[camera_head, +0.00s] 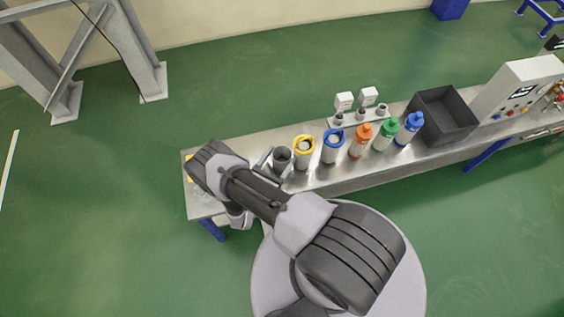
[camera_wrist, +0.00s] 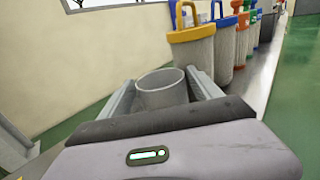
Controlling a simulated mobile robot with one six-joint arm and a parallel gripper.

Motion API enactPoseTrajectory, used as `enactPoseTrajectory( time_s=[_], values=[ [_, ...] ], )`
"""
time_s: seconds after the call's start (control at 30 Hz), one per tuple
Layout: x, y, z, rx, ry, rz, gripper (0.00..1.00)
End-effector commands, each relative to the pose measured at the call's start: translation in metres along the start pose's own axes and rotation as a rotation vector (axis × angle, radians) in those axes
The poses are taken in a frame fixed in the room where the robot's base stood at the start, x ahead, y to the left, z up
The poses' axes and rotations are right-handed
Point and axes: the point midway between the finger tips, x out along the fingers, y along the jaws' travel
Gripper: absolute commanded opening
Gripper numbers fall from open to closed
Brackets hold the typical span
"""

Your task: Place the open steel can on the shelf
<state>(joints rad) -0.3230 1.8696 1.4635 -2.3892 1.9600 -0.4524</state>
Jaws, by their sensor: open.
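The open steel can (camera_head: 281,156) stands upright on the metal bench at the left end of a row of containers. In the wrist view the can (camera_wrist: 162,94) is grey, and its open round mouth faces up. My gripper (camera_head: 276,162) is open, with one finger on each side of the can. In the wrist view the gripper (camera_wrist: 164,88) frames the can between its fingers. The right finger looks very close to the can; I cannot tell whether it touches. The can's lower part is hidden by my gripper. I cannot make out a separate shelf.
A yellow-lidded canister (camera_head: 304,152) and a blue-lidded canister (camera_head: 333,145) stand right of the can. Orange (camera_head: 361,139), green (camera_head: 386,134) and blue (camera_head: 410,127) bottles follow, then a dark bin (camera_head: 443,119). Small white devices (camera_head: 344,102) stand behind. The bench (camera_head: 240,145) is bare behind the can.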

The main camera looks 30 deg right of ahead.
Motion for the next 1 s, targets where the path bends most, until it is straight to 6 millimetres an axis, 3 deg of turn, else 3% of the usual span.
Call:
enactPoseTrajectory(
  time_s=[0.17, 0.53, 0.8, 1.0],
  values=[
    [0.000, 0.000, 0.001, 0.000, 0.000, 0.000, 0.71],
    [0.000, 0.000, 0.000, 0.000, 0.000, 0.000, 0.00],
    [-0.001, -0.001, 0.002, 0.000, 0.000, 0.000, 0.00],
    [-0.017, -0.015, 0.024, -0.003, 0.001, 0.002, 0.00]
  ],
)
